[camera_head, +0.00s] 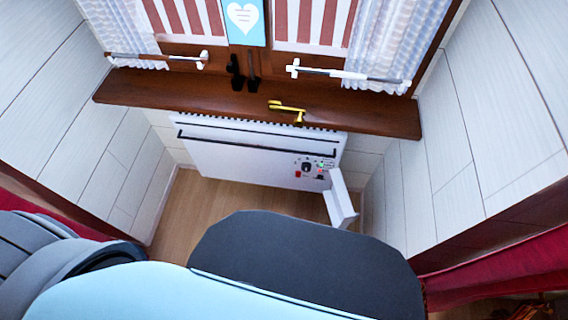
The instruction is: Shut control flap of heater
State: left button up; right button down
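A white panel heater (240,150) hangs on the wall under the brown window sill. Its control flap (339,199) is a small white panel at the heater's lower right, swung open and sticking out toward me. The control panel (308,168) beside it is exposed, with a dark knob, a red switch and a small green light. Neither of my grippers is visible.
The brown window sill (200,97) juts out above the heater, with a yellow handle-like object (288,109) on it. White panelled walls (480,110) close in on both sides. Red fabric (500,262) shows at lower right. Wooden floor (195,210) is bare before the heater.

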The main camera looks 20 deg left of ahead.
aim_at(339, 205)
jog(key=u, duration=1.05)
jog(key=i, duration=0.75)
jog(key=z, duration=2.15)
